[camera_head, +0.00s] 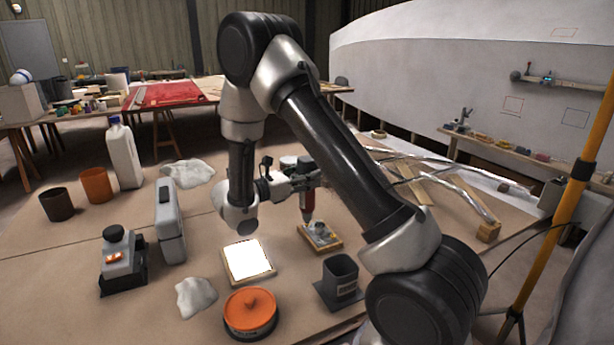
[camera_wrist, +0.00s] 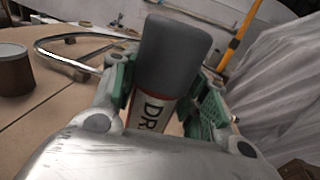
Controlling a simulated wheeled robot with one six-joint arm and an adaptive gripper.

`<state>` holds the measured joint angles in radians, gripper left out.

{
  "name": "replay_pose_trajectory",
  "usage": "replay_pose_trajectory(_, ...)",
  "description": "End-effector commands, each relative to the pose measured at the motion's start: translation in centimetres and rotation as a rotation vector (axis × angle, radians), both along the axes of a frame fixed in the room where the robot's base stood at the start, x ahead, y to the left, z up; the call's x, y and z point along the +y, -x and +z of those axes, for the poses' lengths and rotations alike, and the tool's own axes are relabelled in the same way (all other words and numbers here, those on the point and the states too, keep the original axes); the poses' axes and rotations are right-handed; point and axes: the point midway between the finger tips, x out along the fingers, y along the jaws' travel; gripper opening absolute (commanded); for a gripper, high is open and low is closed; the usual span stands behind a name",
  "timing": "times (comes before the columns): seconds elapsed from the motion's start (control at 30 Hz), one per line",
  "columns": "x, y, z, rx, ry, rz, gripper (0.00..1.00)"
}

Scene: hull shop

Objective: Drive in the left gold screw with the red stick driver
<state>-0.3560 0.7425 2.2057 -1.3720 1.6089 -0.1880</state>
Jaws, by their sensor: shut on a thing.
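My gripper (camera_head: 306,182) is shut on the red stick driver (camera_head: 308,207), which hangs roughly upright, its red lower part showing below the fingers. In the wrist view, my gripper's green pads (camera_wrist: 165,95) press on both sides of the driver, which shows a dark grey cap (camera_wrist: 173,50) and a white label reading "DR". Below the driver is a small wooden board with a metal fitting (camera_head: 321,236). The driver's tip is close above the fitting's rear left; I cannot tell whether it touches. The gold screws are too small to make out in the head view and hidden in the wrist view.
On the bench, a bright white panel (camera_head: 248,260) lies left of the board, and a dark square holder (camera_head: 341,277) stands in front. Metal strips (camera_head: 450,178) lie to the right.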

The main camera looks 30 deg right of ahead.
Motion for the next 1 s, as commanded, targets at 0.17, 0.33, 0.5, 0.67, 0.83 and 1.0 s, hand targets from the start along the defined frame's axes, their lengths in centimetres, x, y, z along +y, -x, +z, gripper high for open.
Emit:
replay_pose_trajectory(0.17, 0.00, -0.01, -0.19, 0.000, 0.001, 0.000, 0.20)
replay_pose_trajectory(0.33, 0.00, -0.01, -0.27, 0.000, 0.001, 0.000, 0.20)
replay_pose_trajectory(0.5, 0.00, -0.01, -0.35, 0.000, 0.001, 0.000, 0.20)
replay_pose_trajectory(0.67, 0.00, -0.01, -0.40, 0.000, 0.001, 0.000, 0.20)
replay_pose_trajectory(0.83, 0.00, -0.01, -0.45, 0.000, 0.000, 0.000, 0.20)
replay_pose_trajectory(1.0, 0.00, 0.00, -0.53, 0.000, 0.000, 0.000, 0.20)
